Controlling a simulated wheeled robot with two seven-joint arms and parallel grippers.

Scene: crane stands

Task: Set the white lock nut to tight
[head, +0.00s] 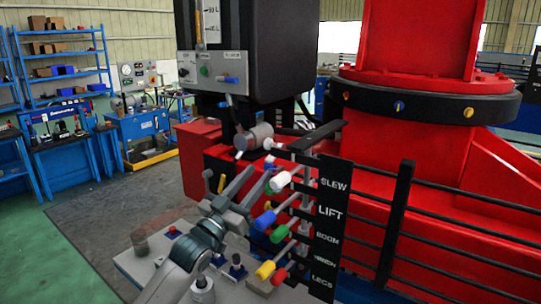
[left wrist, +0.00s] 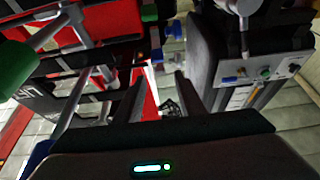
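My left gripper (head: 250,181) reaches up over the console in the head view, just left of the white lever handle (head: 281,180). In the left wrist view its two dark fingers (left wrist: 162,98) stand apart with nothing clearly held between them. A small white piece (head: 268,143) sits by the grey cylinder (head: 257,135) above and beyond the gripper. It may be the white lock nut, but I cannot tell for sure, nor whether it is tight. My right gripper is not in view.
Blue (head: 265,220), green (head: 279,234) and yellow (head: 265,270) handles crowd the right of my arm, before a black label board (head: 329,215). A black cabinet with a switch panel (head: 214,68) stands behind. The red crane column (head: 415,140) fills the right.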

